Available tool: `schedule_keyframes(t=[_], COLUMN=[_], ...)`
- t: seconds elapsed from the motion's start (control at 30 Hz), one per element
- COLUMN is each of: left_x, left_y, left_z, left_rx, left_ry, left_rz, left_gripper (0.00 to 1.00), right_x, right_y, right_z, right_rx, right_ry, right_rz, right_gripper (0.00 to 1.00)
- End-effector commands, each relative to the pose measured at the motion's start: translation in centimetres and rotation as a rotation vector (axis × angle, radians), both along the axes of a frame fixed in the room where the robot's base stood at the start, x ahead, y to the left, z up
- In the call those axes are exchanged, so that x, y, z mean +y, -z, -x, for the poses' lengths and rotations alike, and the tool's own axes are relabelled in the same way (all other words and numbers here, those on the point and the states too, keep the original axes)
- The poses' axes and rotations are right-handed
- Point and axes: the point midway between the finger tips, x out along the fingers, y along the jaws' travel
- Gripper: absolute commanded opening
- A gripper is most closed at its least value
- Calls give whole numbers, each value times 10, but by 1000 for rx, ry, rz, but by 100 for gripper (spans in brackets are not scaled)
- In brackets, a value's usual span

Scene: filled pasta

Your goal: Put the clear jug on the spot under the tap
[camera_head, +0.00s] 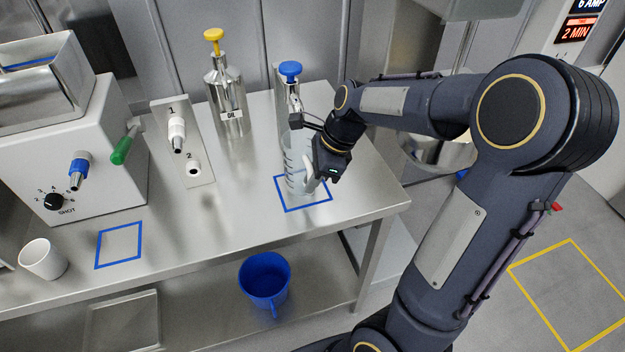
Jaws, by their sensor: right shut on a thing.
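The clear jug (291,168) is upright at the right end of the steel table, at the blue square outline (287,208). My right gripper (312,180) is shut on the jug, at its right side. The jug's base appears inside the outline; whether it touches the table I cannot tell. The tap with a blue knob (290,70) stands just behind the jug, its lower part partly hidden by the jug and my gripper. My left gripper is not in view.
An oil bottle with a yellow top (226,90) and a panel with fittings (184,145) stand left of the jug. A dosing machine (60,150), a white cup (43,259) and another blue outline (119,245) are further left. A blue bucket (264,283) sits below.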

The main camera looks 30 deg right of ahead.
Motion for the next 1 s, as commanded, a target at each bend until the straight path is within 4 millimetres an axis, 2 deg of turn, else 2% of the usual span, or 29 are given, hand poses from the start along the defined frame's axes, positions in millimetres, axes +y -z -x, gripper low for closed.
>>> schedule_keyframes(t=[0.1, 0.47, 0.5, 0.67, 1.0], left_x=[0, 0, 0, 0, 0], left_y=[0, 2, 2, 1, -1], left_z=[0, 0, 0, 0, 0], left_rx=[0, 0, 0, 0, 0], left_ry=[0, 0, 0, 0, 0], left_rz=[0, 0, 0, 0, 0], left_gripper=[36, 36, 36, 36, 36], right_x=[0, -1, -1, -1, -1], right_y=[11, 15, 16, 15, 10], right_z=[0, 0, 0, 0, 0], right_rx=[0, -3, -2, -2, -3], right_ry=[2, 1, 1, 1, 0], right_rz=[-1, -1, 0, 0, -1], right_gripper=[0, 0, 14, 35, 35])
